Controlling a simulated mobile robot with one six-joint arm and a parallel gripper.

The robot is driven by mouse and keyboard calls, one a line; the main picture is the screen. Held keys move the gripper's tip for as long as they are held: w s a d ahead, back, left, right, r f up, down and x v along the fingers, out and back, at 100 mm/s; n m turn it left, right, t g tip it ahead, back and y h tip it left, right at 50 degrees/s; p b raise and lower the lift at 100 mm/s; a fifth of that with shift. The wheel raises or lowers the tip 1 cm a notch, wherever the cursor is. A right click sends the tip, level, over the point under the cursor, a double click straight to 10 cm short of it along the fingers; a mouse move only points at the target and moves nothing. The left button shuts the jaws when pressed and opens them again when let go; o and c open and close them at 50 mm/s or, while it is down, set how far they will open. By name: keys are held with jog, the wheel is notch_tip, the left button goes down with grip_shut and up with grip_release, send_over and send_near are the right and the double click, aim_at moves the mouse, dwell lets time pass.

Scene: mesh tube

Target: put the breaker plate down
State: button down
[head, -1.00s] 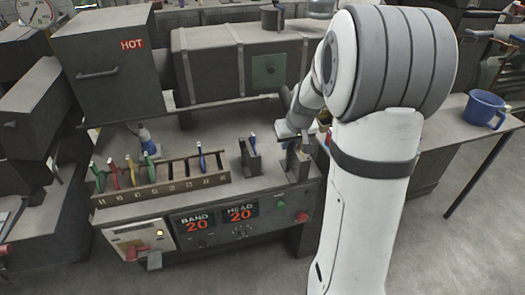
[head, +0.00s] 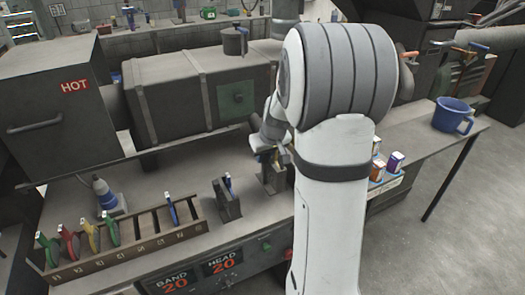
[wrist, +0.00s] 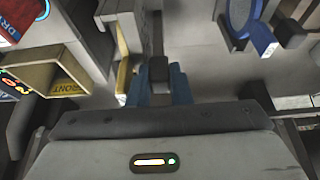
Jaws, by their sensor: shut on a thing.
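My gripper (wrist: 158,85) has blue fingers closed around a dark block (wrist: 158,68). Most of what it holds is hidden, so I cannot make out the breaker plate's face. In the head view my gripper (head: 268,148) is low over the bench, just above a small dark holder (head: 272,181), partly hidden by my arm. The wrist view shows a holder with a yellow-edged piece (wrist: 122,76) beside the fingers. A second holder (head: 228,207) stands to the left with a blue-handled plate, whose blue disc also shows in the wrist view (wrist: 240,14).
The HOT box (head: 50,110) and barrel (head: 180,97) lie behind. Small boxes (head: 394,162) and a blue jug (head: 452,115) are at right.

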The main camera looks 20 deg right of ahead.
aim_at(265, 163)
jog(key=shift+a+f, duration=0.1)
jog(key=shift+f, duration=2.05)
jog(key=shift+f, duration=0.1)
jog(key=c, duration=1.3)
grip_release()
